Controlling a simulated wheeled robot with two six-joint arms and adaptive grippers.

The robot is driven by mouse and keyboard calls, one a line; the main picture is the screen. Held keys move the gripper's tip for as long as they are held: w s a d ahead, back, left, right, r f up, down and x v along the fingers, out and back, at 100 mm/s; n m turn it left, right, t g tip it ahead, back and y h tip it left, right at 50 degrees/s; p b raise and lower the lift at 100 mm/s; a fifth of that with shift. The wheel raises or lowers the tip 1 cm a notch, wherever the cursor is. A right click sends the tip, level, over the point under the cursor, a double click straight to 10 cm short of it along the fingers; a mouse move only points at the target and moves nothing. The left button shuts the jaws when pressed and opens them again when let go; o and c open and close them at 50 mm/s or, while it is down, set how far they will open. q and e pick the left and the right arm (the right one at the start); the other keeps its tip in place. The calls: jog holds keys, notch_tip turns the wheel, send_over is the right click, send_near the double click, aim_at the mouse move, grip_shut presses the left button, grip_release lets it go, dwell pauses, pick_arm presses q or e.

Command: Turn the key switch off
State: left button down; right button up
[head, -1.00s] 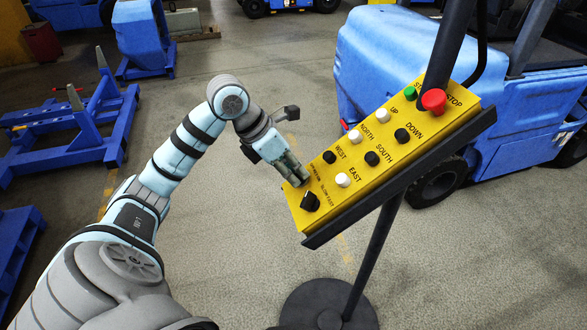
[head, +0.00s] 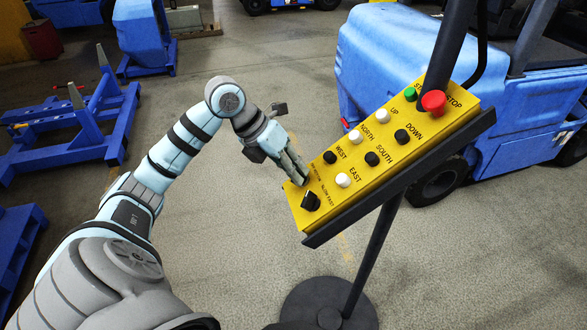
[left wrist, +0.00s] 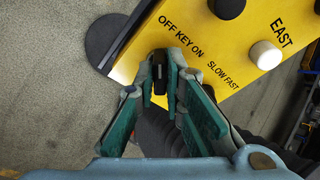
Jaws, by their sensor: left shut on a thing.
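The yellow control panel (head: 375,165) stands tilted on a dark post. In the left wrist view its face (left wrist: 185,25) carries the printed words "OFF KEY ON" and "SLOW FAST". My left gripper (head: 300,179) is at the panel's lower left end. In the left wrist view its fingers (left wrist: 160,75) are shut on the dark key of the key switch (left wrist: 158,70), just below the "OFF KEY ON" label. The fingers hide the key switch in the head view, and which way it points is hard to tell. My right gripper is not in view.
A black selector knob (head: 310,201) sits close beside the fingers. White and black push buttons, a green button (head: 410,93) and a red stop button (head: 433,101) are farther up the panel. A blue forklift (head: 400,60) stands behind.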

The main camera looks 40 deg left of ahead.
pick_arm(q)
jog(key=c, duration=1.7)
grip_release()
jog(key=v, duration=1.2)
jog(key=shift+w, duration=0.1)
